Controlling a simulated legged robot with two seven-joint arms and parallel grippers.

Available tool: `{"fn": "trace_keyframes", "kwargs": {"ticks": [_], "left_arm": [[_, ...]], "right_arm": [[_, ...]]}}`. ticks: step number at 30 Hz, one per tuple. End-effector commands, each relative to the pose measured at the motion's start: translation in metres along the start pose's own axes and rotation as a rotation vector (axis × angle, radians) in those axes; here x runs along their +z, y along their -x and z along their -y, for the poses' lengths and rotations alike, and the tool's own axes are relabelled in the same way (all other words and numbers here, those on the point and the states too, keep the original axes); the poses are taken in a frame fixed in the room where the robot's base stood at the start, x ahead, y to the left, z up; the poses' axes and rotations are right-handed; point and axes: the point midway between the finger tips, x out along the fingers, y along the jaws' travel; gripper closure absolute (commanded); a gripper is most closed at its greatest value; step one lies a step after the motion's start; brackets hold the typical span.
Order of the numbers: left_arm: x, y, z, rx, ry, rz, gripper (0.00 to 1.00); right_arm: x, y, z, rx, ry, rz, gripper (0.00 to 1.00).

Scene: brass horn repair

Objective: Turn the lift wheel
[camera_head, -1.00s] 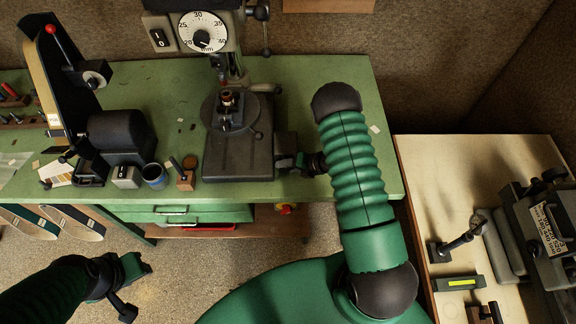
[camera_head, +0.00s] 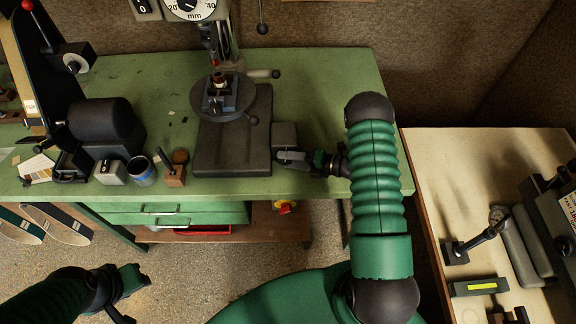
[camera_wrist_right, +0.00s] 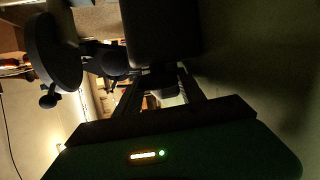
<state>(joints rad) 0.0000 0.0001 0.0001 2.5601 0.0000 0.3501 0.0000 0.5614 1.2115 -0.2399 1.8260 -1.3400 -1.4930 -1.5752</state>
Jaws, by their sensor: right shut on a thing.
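The drill press stands on the green bench, with its round table (camera_head: 240,103) over a dark base (camera_head: 225,155). A small clamped workpiece (camera_head: 219,82) sits on the round table. My right gripper (camera_head: 284,156) reaches in from the right beside the base, just in front of a grey block (camera_head: 284,134). It is shut on a dark part there, which I take to be the lift wheel; the fingers mostly hide it. In the right wrist view a dark part (camera_wrist_right: 160,82) shows between the fingers. My left gripper (camera_head: 128,296) is open and empty over the floor, lower left.
A pale-ended lever (camera_head: 262,73) sticks out right of the round table. A cup (camera_head: 141,170), a small grey box (camera_head: 110,172) and a wooden block (camera_head: 174,174) stand left of the base. A side table (camera_head: 440,190) with instruments is at right.

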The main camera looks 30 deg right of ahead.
Motion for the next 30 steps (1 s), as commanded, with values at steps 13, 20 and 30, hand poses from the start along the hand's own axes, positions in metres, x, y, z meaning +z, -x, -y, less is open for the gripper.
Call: {"fn": "trace_keyframes", "kwargs": {"ticks": [13,20,30], "left_arm": [[0.004,-0.019,0.000,0.000,0.000,0.000,0.64],[0.004,-0.019,0.000,0.000,0.000,0.000,0.64],[0.004,-0.019,0.000,0.000,0.000,0.000,0.64]], "right_arm": [[0.003,0.001,0.001,0.088,-0.028,0.014,0.94],[0.003,0.001,0.001,0.088,-0.029,0.014,0.94],[0.001,0.000,0.002,0.085,-0.031,0.009,0.33]]}}
